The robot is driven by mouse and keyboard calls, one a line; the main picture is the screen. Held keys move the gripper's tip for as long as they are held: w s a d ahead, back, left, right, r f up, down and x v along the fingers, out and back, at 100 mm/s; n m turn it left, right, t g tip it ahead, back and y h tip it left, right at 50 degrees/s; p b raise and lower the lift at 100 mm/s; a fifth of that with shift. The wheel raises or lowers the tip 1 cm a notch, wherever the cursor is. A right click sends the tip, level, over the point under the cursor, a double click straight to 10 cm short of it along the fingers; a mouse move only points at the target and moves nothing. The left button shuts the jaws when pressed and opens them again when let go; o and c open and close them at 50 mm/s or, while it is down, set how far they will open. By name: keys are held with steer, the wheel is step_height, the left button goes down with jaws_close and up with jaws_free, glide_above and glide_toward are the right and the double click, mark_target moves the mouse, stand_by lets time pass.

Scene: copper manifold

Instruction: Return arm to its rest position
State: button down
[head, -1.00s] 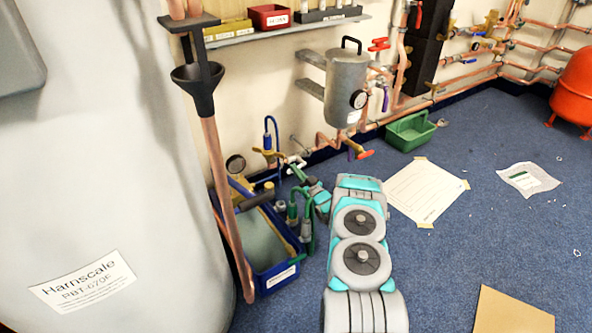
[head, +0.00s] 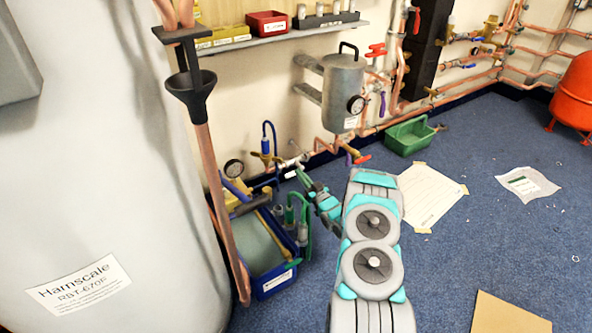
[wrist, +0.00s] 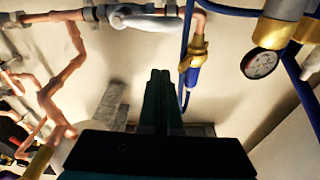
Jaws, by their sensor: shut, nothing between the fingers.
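My arm reaches out from the bottom of the head view, its teal and grey links over the blue floor. My gripper (head: 302,172) points up and left towards the wall, near the small valves above the blue crate. In the wrist view, my gripper (wrist: 160,75) shows its two dark fingers side by side and shut, with nothing between them. Ahead of the fingers is a pale wall. A blue-handled brass valve (wrist: 195,60) is just right of the fingertips, and a grey pipe fitting (wrist: 145,18) is above them.
A blue crate (head: 277,283) stands below the gripper, beside a large grey tank (head: 110,180). A copper pipe with a black funnel (head: 193,92) rises by it. A grey cylinder (head: 343,92) hangs on the wall.

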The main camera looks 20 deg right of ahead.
steer(key=shift+s+d+f, duration=0.1)
steer(key=shift+s+f, duration=0.1)
steer(key=shift+s, duration=0.9)
steer(key=shift+s+d+f, duration=0.1)
steer(key=shift+s+f, duration=0.05)
steer(key=shift+s, duration=0.9)
steer(key=w+a+r+g+p, duration=0.1)
steer(key=w+r+g, duration=0.1)
steer(key=w+r, duration=0.25)
steer(key=s+a+r+g+h+p, duration=0.1)
steer(key=s+a+r+g+h, duration=0.2)
steer(key=r, duration=0.4)
steer(key=s+a+r+g+h+p, duration=0.1)
steer(key=s+a+r+g, duration=0.2)
steer(key=s+r+g, duration=0.25)
steer(key=s+a+r+g+p, duration=0.1)
steer(key=s+a+r+g, duration=0.2)
steer(key=s, duration=1.3)
steer(key=s+a+r+g+y+p, duration=0.1)
steer(key=s+a+r+g, duration=0.3)
steer(key=s, duration=1.2)
steer(key=s+a+r+g+p, duration=0.1)
steer(key=s+a+r+g, duration=0.2)
steer(key=s+a+r, duration=0.6)
steer(key=s+a, duration=0.2)
steer(key=s, duration=0.6)
steer(key=shift+a+g+y, duration=0.3)
steer(key=shift+a+g, duration=0.05)
